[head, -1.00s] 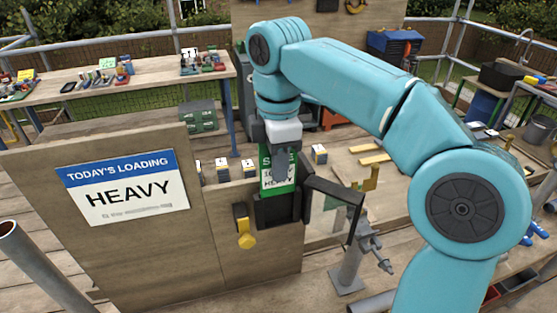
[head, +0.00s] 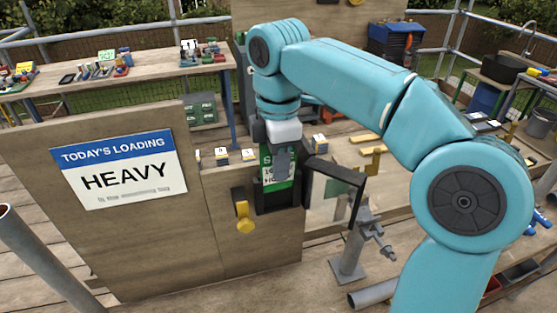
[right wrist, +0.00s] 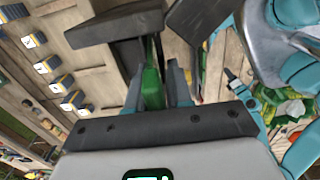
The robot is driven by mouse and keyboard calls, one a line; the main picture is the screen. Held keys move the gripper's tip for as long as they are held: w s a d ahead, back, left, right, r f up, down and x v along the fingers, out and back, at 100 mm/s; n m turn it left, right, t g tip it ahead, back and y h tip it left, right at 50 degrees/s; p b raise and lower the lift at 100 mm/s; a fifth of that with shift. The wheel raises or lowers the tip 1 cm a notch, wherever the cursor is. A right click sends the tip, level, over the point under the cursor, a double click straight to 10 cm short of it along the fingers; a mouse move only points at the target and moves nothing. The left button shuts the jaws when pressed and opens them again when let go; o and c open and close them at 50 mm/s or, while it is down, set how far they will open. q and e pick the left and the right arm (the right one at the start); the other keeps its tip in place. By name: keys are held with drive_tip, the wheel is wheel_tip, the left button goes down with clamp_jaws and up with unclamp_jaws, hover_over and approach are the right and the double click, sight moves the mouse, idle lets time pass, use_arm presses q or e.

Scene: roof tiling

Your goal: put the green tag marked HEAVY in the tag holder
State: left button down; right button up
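The green tag (head: 267,165) stands upright on the wooden board, its lower end in the black tag holder (head: 278,200). Its white panel is partly covered by my finger, so its wording is only partly readable. My right gripper (head: 283,165) points down over the tag. In the right wrist view, the tag (right wrist: 152,85) shows nearly edge-on between the two fingers (right wrist: 157,80), with gaps beside it, so the gripper looks open around it. Beyond the fingertips, the tag meets the dark holder (right wrist: 115,25). How deep it sits is hidden. My left gripper is out of view.
A loading sign reading HEAVY (head: 120,170) is on the board, left of the holder. A yellow-handled latch (head: 244,222) is just left below the holder. Several small blocks (head: 221,156) stand behind the board. A grey metal stand (head: 350,255) is at right.

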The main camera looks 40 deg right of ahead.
drive_tip(key=o, duration=0.3)
drive_tip(key=shift+w+d+f, duration=0.2)
drive_tip(key=shift+w+d, duration=0.05)
drive_tip(key=shift+w, duration=0.15)
drive_tip(key=shift+w+d+f, duration=0.1)
drive_tip(key=shift+w+d, duration=0.1)
drive_tip(key=shift+w, duration=0.1)
drive_tip(key=shift+s+a+r, duration=0.45)
drive_tip(key=shift+s+r, duration=0.15)
drive_tip(key=r, duration=0.1)
drive_tip(key=w+r+p, duration=0.1)
drive_tip(key=r, duration=0.2)
drive_tip(key=shift+w+d+r+p, duration=0.15)
drive_tip(key=shift+d+r+p, duration=0.2)
drive_tip(key=shift+p, duration=0.05)
use_arm(q)
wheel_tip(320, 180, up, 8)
drive_tip(key=p, duration=0.6)
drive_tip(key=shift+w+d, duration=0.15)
use_arm(e)
wheel_tip(320, 180, up, 11)
drive_tip(key=shift+s+f, duration=0.2)
drive_tip(key=shift+s, duration=0.05)
